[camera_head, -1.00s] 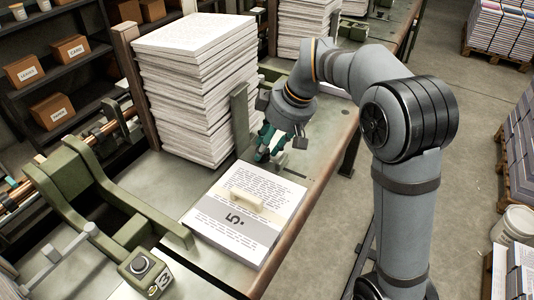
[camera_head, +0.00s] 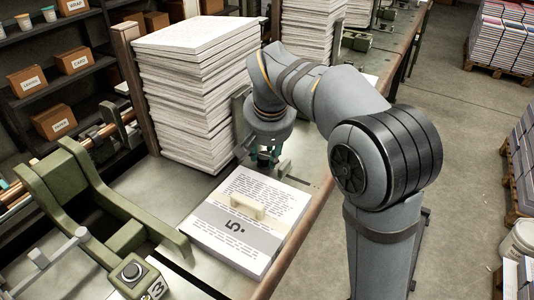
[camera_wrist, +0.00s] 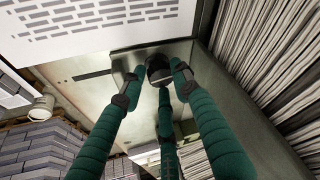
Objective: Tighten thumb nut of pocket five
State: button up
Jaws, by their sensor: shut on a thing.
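My gripper (camera_wrist: 157,88) has green fingers with dark tips, closed around a small dark round knob (camera_wrist: 159,69), which looks like the thumb nut. The knob stands at a metal surface close to the printed stack. In the head view my gripper (camera_head: 267,158) points down at the far edge of that stack, and the nut is hidden by it. The printed stack (camera_head: 218,237) lies flat on the bench, with a grey band marked "5." and a pale handle-like block (camera_head: 247,207) on top. Its printed face also shows in the wrist view (camera_wrist: 95,20).
A tall paper stack (camera_head: 185,100) stands left of my gripper, close to it. A green metal frame (camera_head: 90,190) and a control box with a knob (camera_head: 133,275) are at the left. More paper stacks (camera_head: 305,30) stand behind. The floor right of the bench (camera_head: 460,130) is mostly clear.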

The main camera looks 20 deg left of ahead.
jog(key=shift+s+a+f+m+h, duration=0.2)
jog(key=shift+s+m+h, duration=0.1)
jog(key=shift+m, duration=0.5)
jog(key=o, duration=1.1)
jog(key=shift+r, duration=0.1)
jog(key=shift+w, duration=0.1)
jog(key=shift+r, duration=0.55)
jog(key=v, duration=1.1)
jog(key=shift+s, duration=0.25)
jog(key=shift+f, duration=0.1)
